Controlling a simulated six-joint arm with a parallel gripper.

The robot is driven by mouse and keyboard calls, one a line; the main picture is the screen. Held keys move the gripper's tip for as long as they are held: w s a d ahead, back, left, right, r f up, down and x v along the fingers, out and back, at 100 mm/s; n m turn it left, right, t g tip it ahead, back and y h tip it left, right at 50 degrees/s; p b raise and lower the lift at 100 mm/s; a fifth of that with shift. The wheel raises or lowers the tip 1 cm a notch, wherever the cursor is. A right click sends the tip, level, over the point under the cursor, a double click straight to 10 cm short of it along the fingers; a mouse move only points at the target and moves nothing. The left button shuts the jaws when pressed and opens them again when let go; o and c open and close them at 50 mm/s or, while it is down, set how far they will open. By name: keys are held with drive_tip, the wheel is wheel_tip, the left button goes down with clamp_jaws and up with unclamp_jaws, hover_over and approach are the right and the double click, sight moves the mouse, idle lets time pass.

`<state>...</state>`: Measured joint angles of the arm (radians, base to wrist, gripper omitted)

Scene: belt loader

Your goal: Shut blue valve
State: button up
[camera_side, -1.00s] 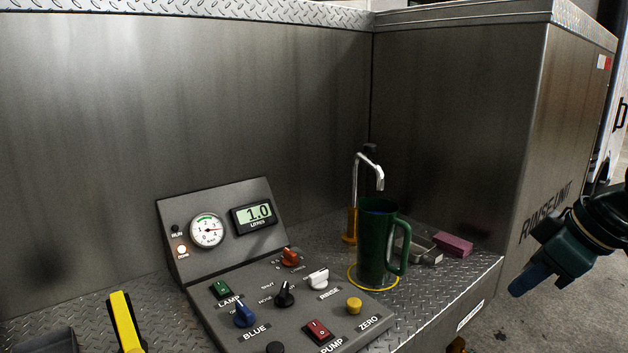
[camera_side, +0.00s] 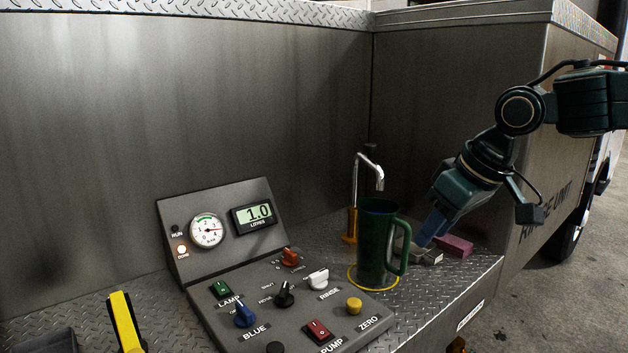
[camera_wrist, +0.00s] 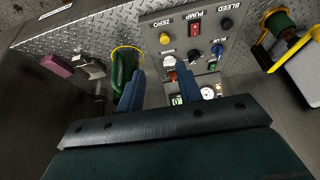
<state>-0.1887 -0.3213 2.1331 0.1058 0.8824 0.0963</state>
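The blue valve knob (camera_side: 244,315) sits at the front left of the grey control panel (camera_side: 218,324), above the BLUE label. Its exact pointer setting is too small to read. It also shows small in the wrist view (camera_wrist: 217,50), where the panel appears upside down. My gripper (camera_side: 427,238) is at the right, behind and right of the green mug, well apart from the knob. In the wrist view its two blue fingers (camera_wrist: 158,88) stand apart with nothing between them.
The green mug (camera_side: 377,245) stands in a yellow ring under the spout (camera_side: 364,165), between my gripper and the panel. Other knobs, a red PUMP switch (camera_side: 318,330) and a yellow button (camera_side: 354,305) crowd the panel. The display reads 1.0.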

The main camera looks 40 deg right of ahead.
drive_tip(key=w+a+f, duration=0.2)
drive_tip(key=w+a, duration=0.6)
drive_tip(key=w, duration=0.4)
approach(244, 308)
drive_tip(key=w+v, duration=0.1)
drive_tip(key=v, duration=0.4)
drive_tip(key=shift+a+g, duration=0.2)
drive_tip(key=shift+g, duration=0.1)
drive_tip(key=x, duration=1.3)
drive_tip(key=shift+w+d+f, duration=0.1)
drive_tip(key=shift+d+f, duration=0.1)
drive_tip(key=shift+f, duration=0.15)
drive_tip(key=shift+c, duration=0.3)
clamp_jaws()
